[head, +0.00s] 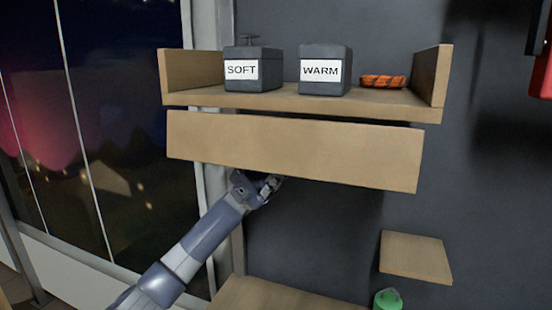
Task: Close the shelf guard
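The shelf guard (295,150) is a long light-wood board just below the front edge of the wooden shelf (300,105). The front of the shelf above it is uncovered. My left gripper (272,185) is at the guard's lower edge, left of its middle. Its fingers are small and partly hidden by the board, so I cannot tell whether they touch it or are open. My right gripper is not in view.
On the shelf stand a dark box labelled SOFT (252,72), a dark box labelled WARM (325,75) and an orange coil (383,81). Below are a small wooden ledge (415,256), a green-topped item (388,299) and a wooden surface (280,295). A window (90,150) is at left.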

